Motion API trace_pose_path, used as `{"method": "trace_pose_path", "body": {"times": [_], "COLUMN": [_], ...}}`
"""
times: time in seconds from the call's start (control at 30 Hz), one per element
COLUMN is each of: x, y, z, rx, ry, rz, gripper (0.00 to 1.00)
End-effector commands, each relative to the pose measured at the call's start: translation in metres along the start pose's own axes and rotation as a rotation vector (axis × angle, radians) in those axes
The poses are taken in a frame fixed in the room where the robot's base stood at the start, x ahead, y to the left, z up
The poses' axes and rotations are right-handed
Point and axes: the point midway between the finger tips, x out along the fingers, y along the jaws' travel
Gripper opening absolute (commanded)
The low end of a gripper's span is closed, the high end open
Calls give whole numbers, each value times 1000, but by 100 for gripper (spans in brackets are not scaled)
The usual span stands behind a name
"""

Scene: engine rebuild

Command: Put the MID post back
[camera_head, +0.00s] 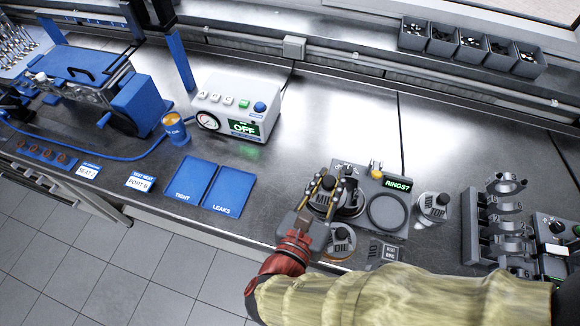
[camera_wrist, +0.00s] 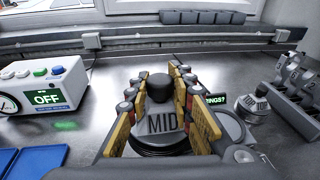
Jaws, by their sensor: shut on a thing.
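The MID post (camera_head: 322,199) is a grey tapered block with a black ball knob and "MID" on its face. It appears upright in the wrist view (camera_wrist: 163,124). My gripper (camera_head: 326,184) has its yellow-padded fingers on both sides of it; they also flank the knob in the wrist view (camera_wrist: 159,90). A dark round base shows below the post, but I cannot tell whether the post rests on it or hangs above. The grey station (camera_head: 362,172) with a "RINGS?" display (camera_head: 397,184) and a dark ring (camera_head: 388,212) is just right of the post.
The OIL post (camera_head: 340,241) stands close by my gripper, near the front edge. The TOP post (camera_head: 433,207) stands right of the station. Grey racks (camera_head: 476,225) are farther right. Blue TIGHT (camera_head: 190,180) and LEAKS (camera_head: 229,191) mats lie left. The bench behind the station is clear.

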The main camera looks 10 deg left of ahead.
Motion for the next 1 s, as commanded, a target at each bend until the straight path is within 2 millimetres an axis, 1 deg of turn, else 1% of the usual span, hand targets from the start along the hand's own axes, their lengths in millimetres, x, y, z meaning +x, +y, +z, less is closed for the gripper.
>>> {"method": "trace_pose_path", "body": {"times": [0.1,0.17,0.23,0.57,0.6,0.7,0.83,1.0], "x": [4,9,19,77,82,94,106,111], "y": [-1,3,11,61,66,76,85,91], "z": [1,-2,-6,-29,-38,-52,-64,-68], "rx": [-1,-4,-5,-5,-9,-8,-7,-5], "ry": [0,0,0,1,1,1,1,0], "rz": [-16,-17,-19,-18,-16,-15,-14,-12], "gripper": [0,0,0,0,0,0,0,0]}}
